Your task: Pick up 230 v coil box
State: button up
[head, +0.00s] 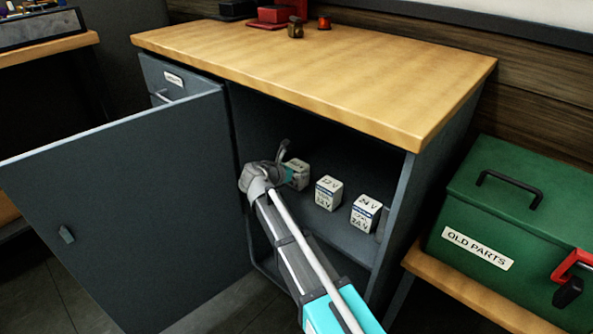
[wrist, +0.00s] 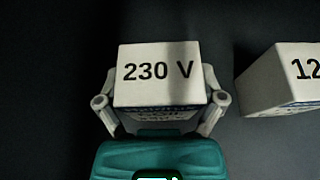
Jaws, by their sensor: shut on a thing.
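The 230 V coil box (wrist: 157,88) is a small white box with "230 V" in black on top. In the wrist view it sits between the two fingers of my gripper (wrist: 161,102), which is shut on its sides. In the head view the 230 V box (head: 297,172) is at the left end of the cabinet shelf, partly hidden by my gripper (head: 284,165). I cannot tell whether it is resting on the shelf or slightly raised.
A 12 V box (head: 328,193) and a 24 V box (head: 365,213) stand to the right on the shelf (head: 345,236). The cabinet door (head: 120,210) is open at left. The wooden top (head: 320,75) is above. A green "OLD PARTS" toolbox (head: 500,215) is at right.

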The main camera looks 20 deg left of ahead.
jog(key=shift+r+p, duration=1.15)
jog(key=shift+r, duration=0.2)
jog(key=r+p+v, duration=0.1)
jog(key=p+v, duration=0.4)
jog(key=v, duration=0.3)
jog(key=w+d+r+p+v, duration=0.1)
jog(key=r+p+v, duration=0.1)
jog(key=p+v, duration=0.3)
jog(key=v, duration=0.4)
jog(key=shift+d+r, duration=0.2)
jog(key=shift+d, duration=0.1)
